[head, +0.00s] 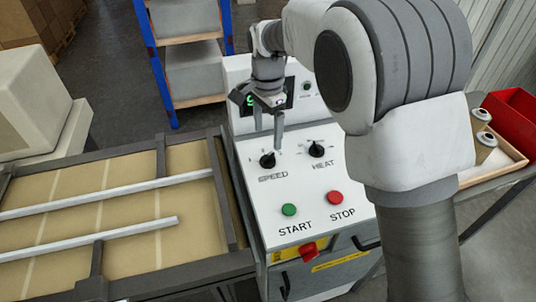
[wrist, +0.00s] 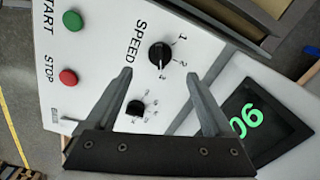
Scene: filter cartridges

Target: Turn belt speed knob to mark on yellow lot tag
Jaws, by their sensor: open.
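The black SPEED knob (head: 267,160) sits on the white sloped control panel (head: 255,205), left of the HEAT knob. My gripper (head: 268,132) is above and just behind the SPEED knob, fingers pointing down. In the wrist view, the SPEED knob (wrist: 161,54) shows between and slightly beyond the two fingertips (wrist: 160,73), which are open, empty and apart from it. Numbers 1 and 2 are readable beside it; its exact pointer setting is hard to tell. I cannot identify a yellow lot tag in either view.
HEAT knob (head: 316,149), green START button (head: 289,210) and red STOP button (head: 335,198) share the panel. A red knob on yellow (head: 309,251) is on the front. The railed belt (head: 120,250) lies left. A lit green display (wrist: 246,120) stands behind the knobs.

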